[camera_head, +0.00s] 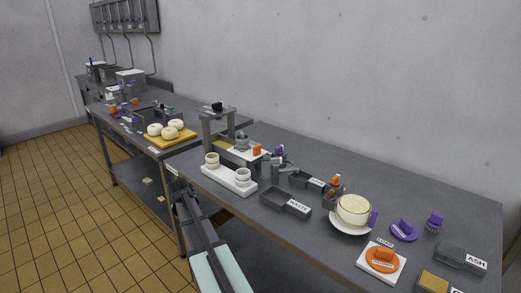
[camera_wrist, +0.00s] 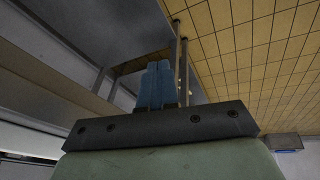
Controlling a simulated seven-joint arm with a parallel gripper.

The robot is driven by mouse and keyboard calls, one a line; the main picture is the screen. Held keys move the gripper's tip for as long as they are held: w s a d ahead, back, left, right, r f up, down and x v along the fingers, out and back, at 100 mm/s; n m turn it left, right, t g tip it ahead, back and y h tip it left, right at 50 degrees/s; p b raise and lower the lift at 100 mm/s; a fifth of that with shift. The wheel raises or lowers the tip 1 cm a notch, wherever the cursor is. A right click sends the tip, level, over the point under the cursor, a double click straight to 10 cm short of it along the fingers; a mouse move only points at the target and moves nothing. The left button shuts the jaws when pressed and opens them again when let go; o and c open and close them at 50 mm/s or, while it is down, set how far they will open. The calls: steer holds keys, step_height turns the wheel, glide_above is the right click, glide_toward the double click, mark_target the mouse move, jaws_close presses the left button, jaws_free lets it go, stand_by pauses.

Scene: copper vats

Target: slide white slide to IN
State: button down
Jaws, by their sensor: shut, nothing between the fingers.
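A white flat piece (camera_head: 245,153) with an orange block at its right end sits at the foot of a grey press-like frame (camera_head: 219,125) on the near table; it looks like the white slide. I cannot read an IN mark. My gripper shows in the wrist view with its blue fingers (camera_wrist: 156,84) together and nothing between them. In the head view my arm reaches up from the bottom, beside the table's front edge, below and left of the frame. The fingertips are not clear there.
A white tray with two cups (camera_head: 230,180) stands in front of the frame. Grey bins (camera_head: 285,203), a cake on a plate (camera_head: 353,211) and purple and orange pieces lie to the right. A yellow board with pale rounds (camera_head: 171,137) is on the left table.

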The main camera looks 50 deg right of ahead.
steer(key=d+r+m+t+h, duration=0.1)
steer(key=d+r+m, duration=0.1)
steer(key=d+r, duration=0.7)
steer(key=d+r+m+t+h, duration=0.1)
steer(key=d+r, duration=0.3)
steer(key=r, duration=0.8)
steer(key=s+d+r+m+t, duration=0.1)
steer(key=s+d+r+m, duration=0.35)
steer(key=s+d, duration=0.35)
steer(key=s+d+r+m, duration=0.3)
steer(key=s+d+m, duration=0.3)
steer(key=s+d, duration=0.25)
glide_toward(259, 152)
step_height(259, 152, down, 3)
steer(key=s+d, duration=0.2)
steer(key=shift+w+d+f, duration=0.1)
steer(key=shift+w+f, duration=0.15)
steer(key=shift+w, duration=0.8)
steer(key=shift+w+f, duration=0.2)
steer(key=shift+w, duration=0.85)
